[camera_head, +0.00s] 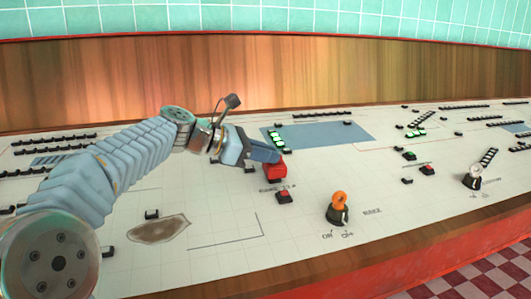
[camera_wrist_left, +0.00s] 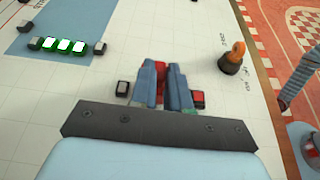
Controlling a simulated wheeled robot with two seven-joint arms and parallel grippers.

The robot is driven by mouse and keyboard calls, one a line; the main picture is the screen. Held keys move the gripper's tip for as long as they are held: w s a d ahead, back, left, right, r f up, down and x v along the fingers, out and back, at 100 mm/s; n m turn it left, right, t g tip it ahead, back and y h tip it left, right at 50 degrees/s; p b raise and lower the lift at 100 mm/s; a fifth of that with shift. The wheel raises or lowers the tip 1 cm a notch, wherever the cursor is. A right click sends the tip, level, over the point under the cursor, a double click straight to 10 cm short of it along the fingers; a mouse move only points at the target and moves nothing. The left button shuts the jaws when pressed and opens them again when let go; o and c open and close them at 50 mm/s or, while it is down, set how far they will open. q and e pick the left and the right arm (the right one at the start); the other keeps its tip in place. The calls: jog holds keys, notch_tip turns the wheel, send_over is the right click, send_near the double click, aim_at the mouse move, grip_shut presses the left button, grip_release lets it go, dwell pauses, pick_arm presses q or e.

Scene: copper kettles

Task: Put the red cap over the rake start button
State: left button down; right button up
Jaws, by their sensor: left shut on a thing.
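My left gripper (camera_head: 265,155) is shut on the red cap (camera_head: 275,171) and holds it low over the white panel. In the left wrist view the fingers (camera_wrist_left: 164,88) cover most of the cap, and a strip of red (camera_wrist_left: 160,66) shows between them. I cannot tell whether the cap touches the panel. A small red-topped button (camera_head: 284,196) sits just in front of the cap, beside small lettering too blurred to read surely. It also shows close to the right of the fingers in the left wrist view (camera_wrist_left: 197,98). The cap is apart from it.
An orange-topped rotary switch (camera_head: 339,206) stands to the right. Green-lit buttons (camera_head: 276,142) lie behind the gripper, by a blue panel area (camera_head: 325,134). A dark button (camera_wrist_left: 122,88) is left of the fingers. A brown stain (camera_head: 158,229) marks the panel at front left.

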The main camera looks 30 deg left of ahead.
pick_arm(q)
jog(key=shift+w+a+f+b, duration=0.15)
jog(key=shift+f+b, duration=0.2)
jog(key=shift+f, duration=0.5)
dwell(0.9)
jog(key=c, duration=1)
grip_release()
jog(key=shift+p+v, duration=1.35)
jog(key=shift+v, duration=2.25)
jog(key=shift+s+a+r, duration=0.15)
jog(key=shift+s+a, duration=0.05)
jog(key=shift+s, duration=0.15)
